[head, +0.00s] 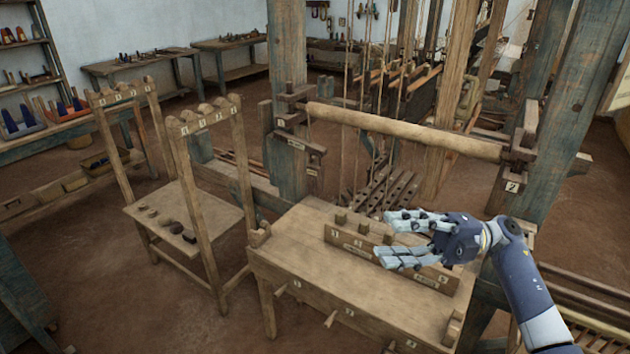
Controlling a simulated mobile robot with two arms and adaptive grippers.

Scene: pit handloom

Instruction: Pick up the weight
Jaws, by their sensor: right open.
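My right gripper (388,238) reaches in from the right, above the right part of the wooden bench (300,232). Its two pale fingers point left and are spread apart, with nothing seen between them. Several small dark pieces (189,237) lie in a row on the low wooden stand (205,212) at the left; they may be weights, but I cannot tell which is the weight. The gripper is well to the right of them. Small wooden blocks (341,215) show along the numbered board (350,243) on the bench; the gripper partly covers that board. My left gripper is out of view.
The loom frame, with its thick round beam (400,130) and upright posts (285,90), stands behind the bench. Two-post racks rise around the stand. Pegs (331,319) stick out of the bench front. A shelf (30,70) stands far left. Brown floor is open at front left.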

